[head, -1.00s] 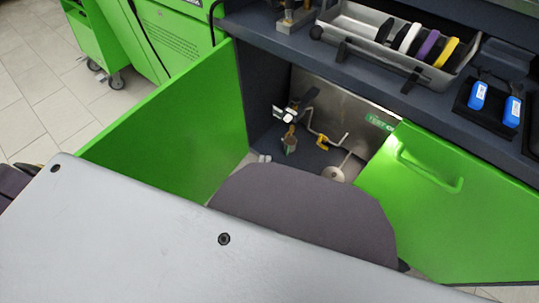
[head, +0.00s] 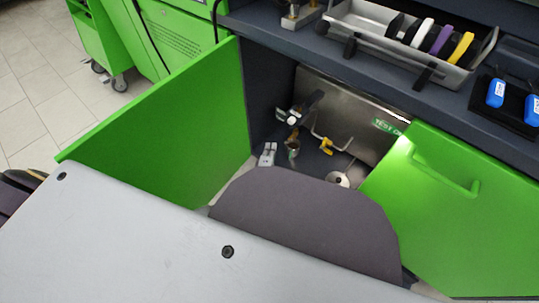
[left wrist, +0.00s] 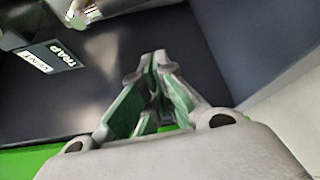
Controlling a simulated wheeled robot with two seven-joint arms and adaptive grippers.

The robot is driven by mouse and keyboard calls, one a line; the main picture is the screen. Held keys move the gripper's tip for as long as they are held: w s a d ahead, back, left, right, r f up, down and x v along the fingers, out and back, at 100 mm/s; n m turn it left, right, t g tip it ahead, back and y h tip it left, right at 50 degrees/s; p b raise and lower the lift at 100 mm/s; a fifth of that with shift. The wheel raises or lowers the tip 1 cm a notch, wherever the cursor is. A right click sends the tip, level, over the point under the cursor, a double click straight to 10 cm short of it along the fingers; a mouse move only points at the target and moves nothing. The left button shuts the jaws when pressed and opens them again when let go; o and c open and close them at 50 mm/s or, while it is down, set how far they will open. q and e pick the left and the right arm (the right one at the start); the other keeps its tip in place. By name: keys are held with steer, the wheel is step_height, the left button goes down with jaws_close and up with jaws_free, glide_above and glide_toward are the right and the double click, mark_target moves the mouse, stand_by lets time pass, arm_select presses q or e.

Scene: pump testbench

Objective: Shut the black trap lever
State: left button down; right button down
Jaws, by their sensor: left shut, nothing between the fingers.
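The black trap lever (head: 313,100) appears as a dark handle at the upper left of the pipework inside the open cabinet. It points up and to the right from its valve (head: 294,116). My left gripper (head: 268,149) is low in the cabinet opening, left of and below the lever, apart from it. In the left wrist view its green-padded fingers (left wrist: 158,60) are together and empty. A label reading TRAP and VENT (left wrist: 48,60) is on the dark panel at the upper left there. I cannot make out the lever in that view. My right gripper is not seen.
Open green doors flank the cabinet, left (head: 170,125) and right (head: 440,200). A yellow-handled valve (head: 327,146) and a round metal piece (head: 340,180) are inside, right of my gripper. A tray of coloured rolls (head: 365,25) stands on the worktop above.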

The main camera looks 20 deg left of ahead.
mark_target(286, 147)
arm_select(q)
steer(key=d, duration=0.4)
steer(key=shift+s+r, duration=0.25)
steer(key=shift+r, duration=0.05)
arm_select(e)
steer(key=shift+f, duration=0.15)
arm_select(q)
steer(key=shift+s+n, duration=0.1)
steer(key=shift+n, duration=0.2)
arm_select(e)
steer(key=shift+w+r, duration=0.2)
arm_select(q)
steer(key=shift+g+p, duration=0.3)
steer(key=shift+p, duration=0.05)
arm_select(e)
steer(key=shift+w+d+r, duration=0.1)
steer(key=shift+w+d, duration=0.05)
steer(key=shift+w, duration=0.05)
